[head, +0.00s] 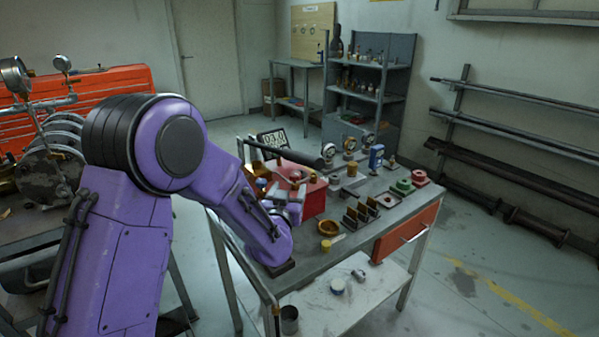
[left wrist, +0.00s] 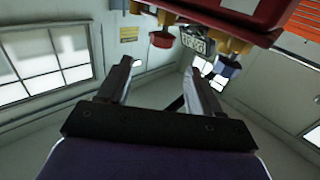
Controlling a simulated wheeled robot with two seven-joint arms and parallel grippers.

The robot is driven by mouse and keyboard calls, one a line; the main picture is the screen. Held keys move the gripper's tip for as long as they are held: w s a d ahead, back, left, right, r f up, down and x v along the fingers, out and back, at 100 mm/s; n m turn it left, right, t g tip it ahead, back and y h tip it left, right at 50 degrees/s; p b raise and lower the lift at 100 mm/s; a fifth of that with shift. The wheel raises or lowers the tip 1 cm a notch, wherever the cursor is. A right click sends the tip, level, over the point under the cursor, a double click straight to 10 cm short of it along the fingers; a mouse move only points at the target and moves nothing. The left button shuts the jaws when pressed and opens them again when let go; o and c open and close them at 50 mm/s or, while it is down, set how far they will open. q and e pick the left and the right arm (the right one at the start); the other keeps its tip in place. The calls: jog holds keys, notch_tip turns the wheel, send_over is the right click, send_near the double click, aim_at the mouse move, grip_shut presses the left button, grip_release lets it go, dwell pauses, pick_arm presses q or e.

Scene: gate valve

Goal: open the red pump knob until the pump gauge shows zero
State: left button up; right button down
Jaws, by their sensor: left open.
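The red pump (head: 315,198) sits on the workbench, partly hidden behind my purple left arm. A tilted digital gauge (head: 273,139) stands behind it and seems to read about 03.0. My left gripper (head: 282,192) is beside the pump's left front. In the left wrist view its two fingers (left wrist: 159,72) are apart with nothing between them. A round red knob (left wrist: 163,39) shows beyond the fingertips, under the red body, with the display (left wrist: 194,43) to its right. I cannot make out the knob clearly in the head view. My right gripper is not in view.
The workbench (head: 350,232) holds an amber bowl (head: 328,228), dark upright racks (head: 360,214), a blue can (head: 376,158) and green and red round parts (head: 403,187). A dark cylinder (head: 285,151) extends above the pump. Pipe racks line the right wall; floor to the right is clear.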

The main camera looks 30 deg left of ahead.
aim_at(294, 176)
pick_arm(q)
jog(key=p+x, duration=0.1)
jog(key=x, duration=0.6)
jog(key=shift+w+a+f, duration=0.15)
jog(key=shift+a, duration=0.1)
jog(key=shift+w+a, duration=0.15)
jog(key=shift+w, duration=0.3)
jog(key=c, duration=1)
